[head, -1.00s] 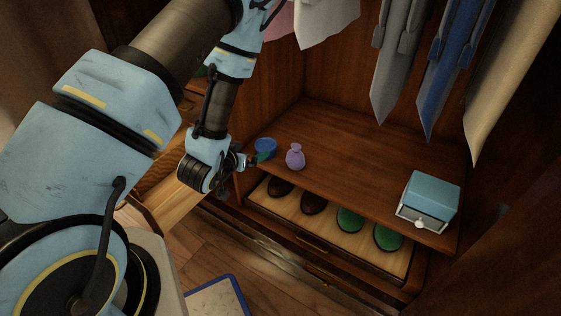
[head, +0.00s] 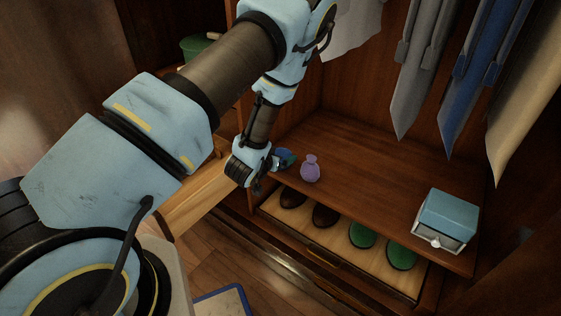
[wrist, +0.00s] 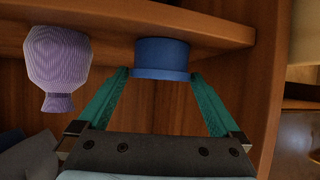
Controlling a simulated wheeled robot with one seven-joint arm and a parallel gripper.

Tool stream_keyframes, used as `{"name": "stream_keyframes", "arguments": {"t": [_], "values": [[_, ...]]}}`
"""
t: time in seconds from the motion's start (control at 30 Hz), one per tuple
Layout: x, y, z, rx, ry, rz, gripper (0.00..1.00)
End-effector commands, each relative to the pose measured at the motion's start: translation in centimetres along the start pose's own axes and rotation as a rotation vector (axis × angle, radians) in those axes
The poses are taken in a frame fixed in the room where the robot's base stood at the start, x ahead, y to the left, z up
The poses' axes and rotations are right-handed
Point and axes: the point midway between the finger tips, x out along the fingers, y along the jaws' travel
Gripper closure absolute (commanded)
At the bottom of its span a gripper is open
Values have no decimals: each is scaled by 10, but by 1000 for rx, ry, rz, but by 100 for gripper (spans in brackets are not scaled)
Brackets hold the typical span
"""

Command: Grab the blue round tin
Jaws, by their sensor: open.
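The blue round tin (head: 287,157) stands on the wooden shelf (head: 370,180) near its left end, partly hidden by my gripper (head: 277,163) in the head view. In the wrist view, which looks upside down, the tin (wrist: 161,58) is centred ahead of my gripper (wrist: 159,76). The green fingers are open, one on either side of the tin's near edge. They do not appear closed on it.
A purple vase (head: 310,169) stands just right of the tin. A blue box with a drawer (head: 446,217) sits at the shelf's right end. Shoes (head: 362,235) lie in the open drawer below. Clothes (head: 430,60) hang above the shelf.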

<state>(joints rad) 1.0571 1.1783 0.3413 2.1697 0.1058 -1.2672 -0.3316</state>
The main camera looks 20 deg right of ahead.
Motion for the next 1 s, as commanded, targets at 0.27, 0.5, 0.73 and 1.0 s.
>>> {"name": "stream_keyframes", "arguments": {"t": [0.27,0.5,0.73,1.0], "values": [[0,0,0,0,0,0,15],[-1,0,0,0,-1,0,42],[-1,0,0,0,-1,0,68],[-1,0,-1,0,0,0,72]]}}
